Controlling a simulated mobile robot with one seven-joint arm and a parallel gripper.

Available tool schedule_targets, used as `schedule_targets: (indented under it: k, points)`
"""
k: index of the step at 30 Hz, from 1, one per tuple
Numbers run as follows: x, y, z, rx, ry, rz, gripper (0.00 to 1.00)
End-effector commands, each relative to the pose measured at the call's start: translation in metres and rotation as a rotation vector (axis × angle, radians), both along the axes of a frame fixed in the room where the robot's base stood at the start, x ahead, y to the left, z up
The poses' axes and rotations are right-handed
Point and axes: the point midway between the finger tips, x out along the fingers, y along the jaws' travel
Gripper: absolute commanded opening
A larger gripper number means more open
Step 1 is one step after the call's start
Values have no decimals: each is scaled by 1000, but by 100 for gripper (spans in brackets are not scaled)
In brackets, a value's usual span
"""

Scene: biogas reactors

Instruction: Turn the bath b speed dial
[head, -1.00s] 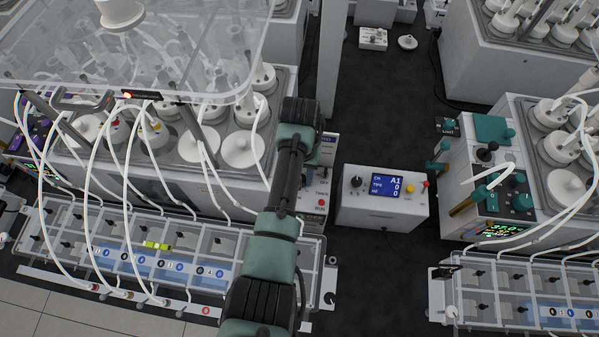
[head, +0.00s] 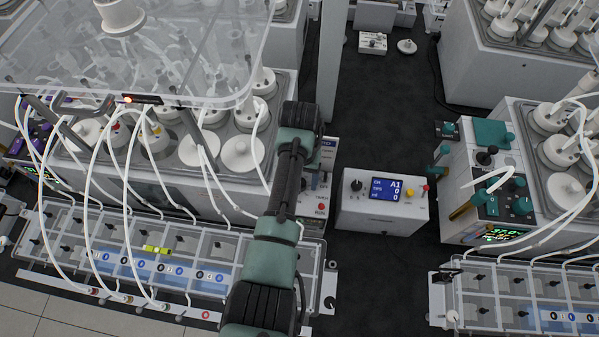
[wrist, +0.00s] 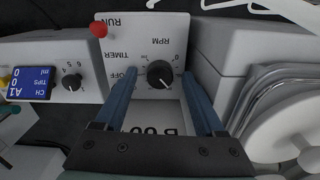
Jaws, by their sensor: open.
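The speed dial is a black round knob (wrist: 160,74) with a white pointer, on a light panel lettered RPM, TIMER, OFF and RUN, upside down in the wrist view. A partly hidden label starting with B shows lower on the panel. My gripper (wrist: 159,78) is open, its two blue fingers pointing at the panel. In the wrist view the knob appears between the fingertips, with gaps on both sides; I cannot tell how deep the fingers reach.
A red button (wrist: 98,29) sits on the panel near one finger. A white box (head: 383,198) with a blue display and its own black knob stands right of the panel. A bath housing with white lids (wrist: 285,130) is close on the other side. Dark floor lies beyond.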

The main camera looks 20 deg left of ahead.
Motion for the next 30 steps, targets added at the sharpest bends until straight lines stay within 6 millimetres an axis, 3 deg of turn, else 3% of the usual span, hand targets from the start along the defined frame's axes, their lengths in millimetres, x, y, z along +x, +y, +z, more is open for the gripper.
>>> schedule_targets:
  k: [8, 19, 30]
  points:
    - [1, 0, 30, 1, -6, 0, 71]
    - [0, 0, 117, 0, 1, 0, 71]
    - [0, 0, 130, 0, 0, 0, 71]
